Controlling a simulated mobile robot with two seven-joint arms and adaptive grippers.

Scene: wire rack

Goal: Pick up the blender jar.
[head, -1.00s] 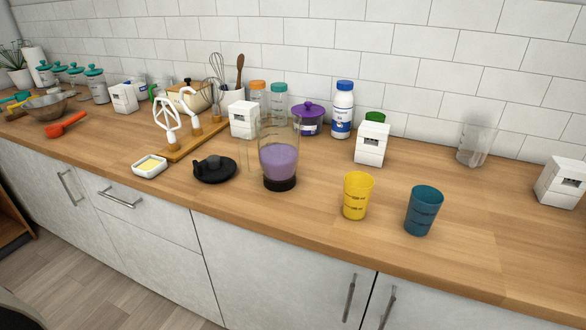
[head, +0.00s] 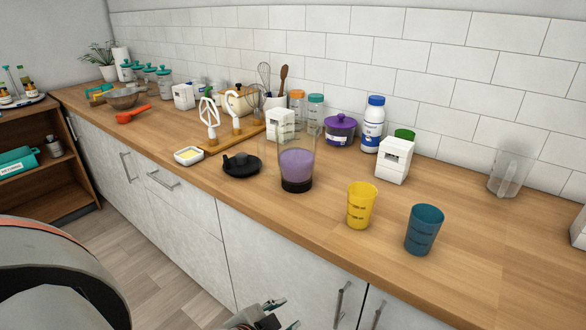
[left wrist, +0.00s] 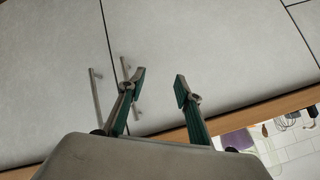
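The blender jar (head: 297,166) stands upright on the wooden counter. It is clear with a black base and holds purple liquid. Its black lid (head: 240,165) lies on the counter to its left. My left gripper (head: 279,312) is at the bottom edge of the head view, low in front of the cabinets, well apart from the jar. In the left wrist view its two green-padded fingers (left wrist: 158,84) are spread with nothing between them. My right gripper is not in view.
A yellow cup (head: 361,205) and a teal cup (head: 424,229) stand right of the jar near the counter's front edge. A white box (head: 394,160) and a purple-lidded pot (head: 340,131) are behind. A butter dish (head: 188,156) is left. Cabinet handles (head: 340,302) stick out below.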

